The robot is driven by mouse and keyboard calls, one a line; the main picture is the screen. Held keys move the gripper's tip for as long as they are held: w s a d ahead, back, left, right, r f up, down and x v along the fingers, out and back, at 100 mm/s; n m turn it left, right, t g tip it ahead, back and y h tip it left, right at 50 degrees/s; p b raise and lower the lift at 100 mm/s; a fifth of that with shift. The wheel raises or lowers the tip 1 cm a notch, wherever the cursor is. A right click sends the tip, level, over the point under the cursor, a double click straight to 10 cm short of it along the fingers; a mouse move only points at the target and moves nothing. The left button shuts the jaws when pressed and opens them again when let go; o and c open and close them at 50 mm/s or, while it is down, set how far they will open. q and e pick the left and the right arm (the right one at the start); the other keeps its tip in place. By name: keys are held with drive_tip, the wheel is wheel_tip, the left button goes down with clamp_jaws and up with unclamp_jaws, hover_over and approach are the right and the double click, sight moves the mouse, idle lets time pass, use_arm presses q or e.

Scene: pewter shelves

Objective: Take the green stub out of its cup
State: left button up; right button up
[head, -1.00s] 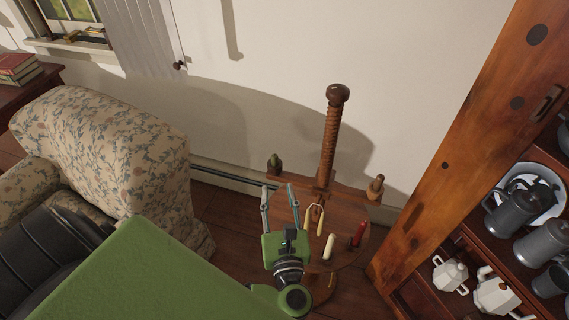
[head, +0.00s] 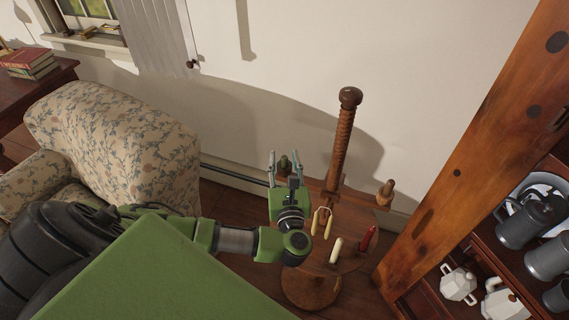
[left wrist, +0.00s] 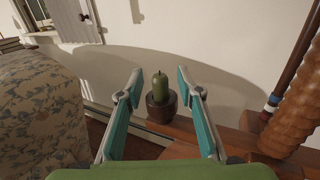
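The green stub (left wrist: 159,84) is a short candle standing upright in a dark wooden cup (left wrist: 161,107) at the end of the stand's arm. In the head view the stub (head: 284,162) shows just beyond my left gripper (head: 285,160). In the left wrist view my left gripper (left wrist: 158,84) is open, with one finger on each side of the stub in the picture. The fingers look apart from the stub, which stands farther off. My right gripper is in neither view.
The wooden stand has a threaded post (head: 342,145), a second cup (head: 385,190) on the right and a round tray (head: 352,250) with candles. A floral armchair (head: 112,137) stands left, a pewter cupboard (head: 470,150) right. The wall is close behind.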

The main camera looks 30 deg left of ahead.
use_arm(q)
clamp_jaws()
drive_tip(key=shift+r, duration=0.2)
